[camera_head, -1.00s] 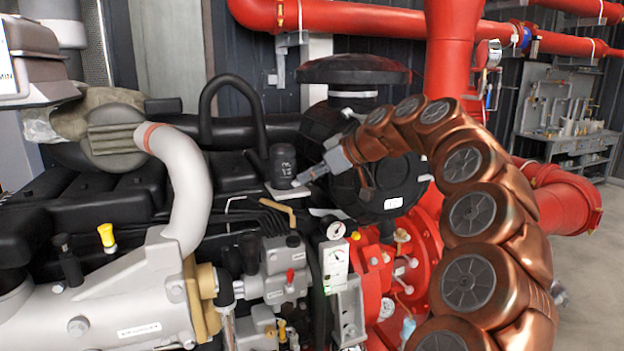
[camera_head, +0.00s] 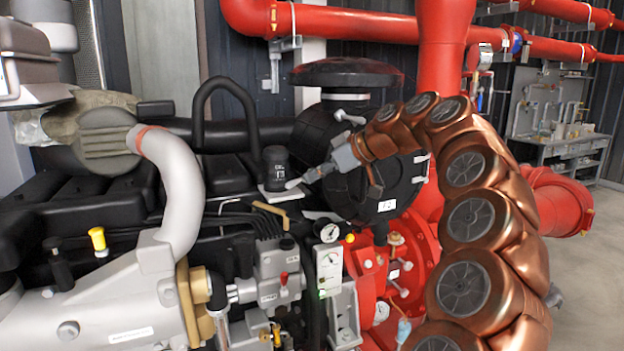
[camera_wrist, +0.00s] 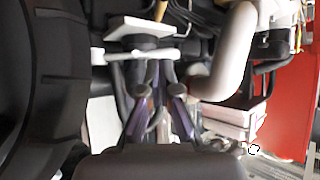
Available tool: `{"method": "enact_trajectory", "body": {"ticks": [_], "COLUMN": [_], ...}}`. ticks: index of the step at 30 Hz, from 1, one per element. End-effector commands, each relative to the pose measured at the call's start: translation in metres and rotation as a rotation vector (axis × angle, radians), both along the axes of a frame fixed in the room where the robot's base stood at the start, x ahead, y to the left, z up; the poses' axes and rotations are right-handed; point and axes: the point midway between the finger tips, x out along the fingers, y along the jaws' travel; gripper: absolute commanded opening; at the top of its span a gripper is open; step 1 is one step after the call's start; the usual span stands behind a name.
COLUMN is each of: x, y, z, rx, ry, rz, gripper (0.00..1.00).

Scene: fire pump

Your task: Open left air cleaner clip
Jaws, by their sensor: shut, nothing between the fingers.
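The air cleaner (camera_head: 385,190) is a black drum in the middle of the head view, partly hidden behind my copper-coloured arm. A pale clip (camera_head: 349,117) shows on its upper rim, and more pale clips (camera_head: 420,158) show on its right rim. Any clip behind my gripper is hidden. My gripper (camera_head: 293,184) is shut and empty, pointing left in front of the drum's left side, its tip by the base of a small black canister (camera_head: 276,167). In the wrist view, a large dark curved body, likely the air cleaner (camera_wrist: 45,85), fills the left side. My fingers (camera_wrist: 160,85) show mid-frame.
A black hose loop (camera_head: 200,110) and a pale grey curved pipe (camera_head: 175,185) stand left of my gripper. A gauge panel (camera_head: 329,265) and red pump parts (camera_head: 400,260) lie below. A black round cap (camera_head: 345,73) is above the drum. Open floor shows at far right.

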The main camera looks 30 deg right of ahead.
Motion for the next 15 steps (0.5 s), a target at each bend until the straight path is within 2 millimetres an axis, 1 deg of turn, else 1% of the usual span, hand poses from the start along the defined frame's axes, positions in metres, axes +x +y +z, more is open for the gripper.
{"method": "enact_trajectory", "body": {"ticks": [4, 15], "x": [-0.012, -0.048], "y": [-0.007, -0.028], "z": [0.015, 0.038], "rx": [0.000, -0.001], "ry": [-0.004, -0.003], "rz": [0.000, -0.008], "gripper": [0.00, 0.00]}}
